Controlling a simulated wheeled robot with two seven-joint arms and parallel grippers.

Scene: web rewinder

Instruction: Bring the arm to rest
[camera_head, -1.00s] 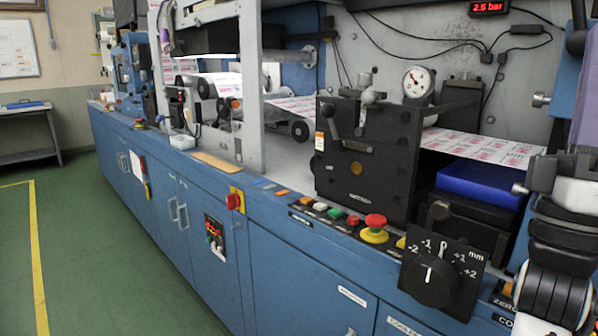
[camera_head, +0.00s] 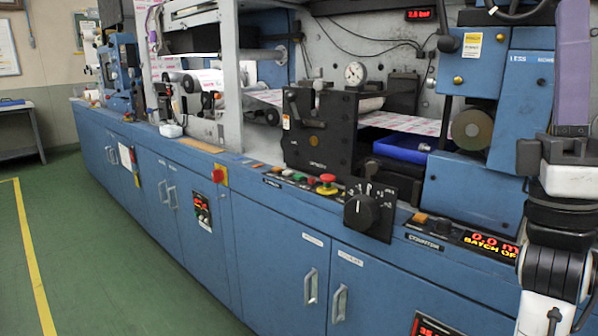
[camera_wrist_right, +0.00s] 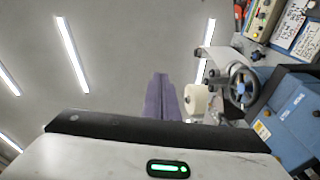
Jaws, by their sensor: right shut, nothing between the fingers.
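My right arm rises along the right edge of the head view, in front of the blue machine (camera_head: 270,235). Its purple gripper fingers (camera_head: 573,65) point upward, and their tips run to the top edge. In the right wrist view my right gripper (camera_wrist_right: 161,78) shows its purple fingers together, shut and empty, against the ceiling. My left gripper is not in view.
A black dial (camera_head: 363,211), a red stop button (camera_head: 327,179) and a black nip unit (camera_head: 325,135) stand along the machine's front. A handwheel (camera_wrist_right: 241,87) shows in the wrist view. Green floor (camera_head: 110,250) is clear at left.

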